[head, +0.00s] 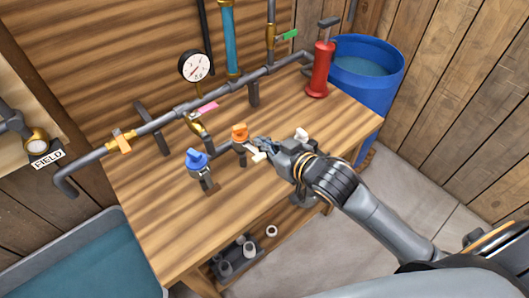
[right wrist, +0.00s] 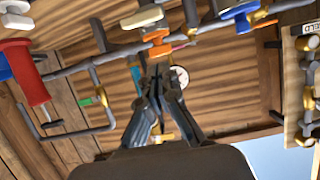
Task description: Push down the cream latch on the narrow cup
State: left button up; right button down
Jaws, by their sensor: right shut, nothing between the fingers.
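A small cream lever (head: 258,156) shows on the bench beside the orange-topped fitting (head: 240,132). It also shows in the right wrist view (right wrist: 142,18), near the orange part (right wrist: 156,36). A second cream-white piece (head: 301,135) sticks up behind my right wrist, and a cream top (right wrist: 17,20) shows at the upper left of the wrist view. Which cream part belongs to the narrow cup I cannot tell; the cup bodies are mostly hidden. My right gripper (head: 262,143) is shut and empty, its tips close to the first cream lever; contact is unclear. My left gripper is not in view.
A blue-topped fitting (head: 197,160) stands left of the orange one. Grey pipes with a gauge (head: 194,67) run along the back of the bench (head: 150,225). A red pump (head: 319,70) and blue barrel (head: 367,65) stand at the right. The bench's front left is clear.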

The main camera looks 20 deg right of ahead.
aim_at(254, 151)
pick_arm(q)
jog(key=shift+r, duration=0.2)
pick_arm(e)
jog(key=shift+s+f, duration=0.1)
jog(key=shift+f, duration=1.95)
